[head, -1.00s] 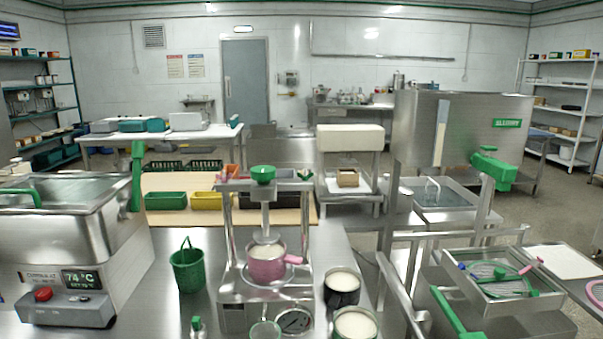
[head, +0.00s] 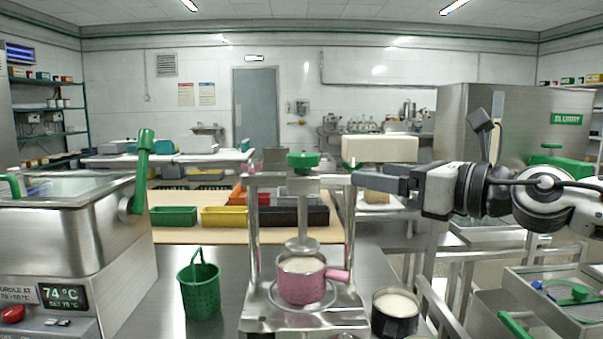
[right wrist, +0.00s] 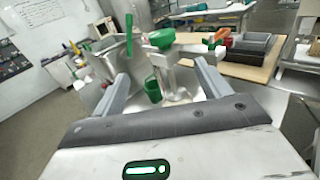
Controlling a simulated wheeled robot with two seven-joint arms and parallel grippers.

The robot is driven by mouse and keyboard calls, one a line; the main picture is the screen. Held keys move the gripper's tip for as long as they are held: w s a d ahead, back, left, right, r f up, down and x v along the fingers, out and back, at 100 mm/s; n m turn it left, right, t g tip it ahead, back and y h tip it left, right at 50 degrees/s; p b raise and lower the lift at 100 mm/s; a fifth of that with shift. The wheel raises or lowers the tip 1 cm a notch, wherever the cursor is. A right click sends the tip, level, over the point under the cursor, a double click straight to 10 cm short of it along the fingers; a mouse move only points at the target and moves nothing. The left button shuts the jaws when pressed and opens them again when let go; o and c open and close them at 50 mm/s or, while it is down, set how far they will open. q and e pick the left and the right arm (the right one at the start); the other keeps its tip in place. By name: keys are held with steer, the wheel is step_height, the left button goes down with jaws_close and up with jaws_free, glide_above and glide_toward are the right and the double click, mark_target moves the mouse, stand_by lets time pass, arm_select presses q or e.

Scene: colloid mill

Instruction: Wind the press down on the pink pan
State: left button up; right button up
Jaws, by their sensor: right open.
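The press (head: 254,240) is a metal frame with two posts and a green winding knob (head: 303,160) on top of its screw. The pink pan (head: 303,288) stands on the press base under the screw. It holds pale contents, and its handle points right. In the right wrist view the knob (right wrist: 160,38) shows beyond the open fingers (right wrist: 163,82). My left gripper is out of view.
A green basket (head: 199,289) stands left of the press. A dark pot (head: 395,312) of pale contents stands right of it. A steel vat (head: 65,225) with a green lever (head: 142,170) is at the left. Coloured bins (head: 224,217) lie behind.

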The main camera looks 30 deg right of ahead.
mark_target(315, 159)
steer(key=p+x, duration=0.9)
steer(key=p, duration=0.1)
steer(key=r+p+x, duration=0.1)
steer(key=p+x, duration=0.4)
steer(key=shift+w+d, duration=0.2)
steer(key=shift+w, duration=0.15)
steer(key=shift+w+a+f, duration=0.1)
steer(key=shift+w+f, duration=0.15)
steer(key=shift+w, duration=0.1)
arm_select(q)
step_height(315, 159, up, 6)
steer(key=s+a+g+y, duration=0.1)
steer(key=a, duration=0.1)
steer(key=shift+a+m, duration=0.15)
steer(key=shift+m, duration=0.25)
arm_select(e)
steer(key=c, duration=1)
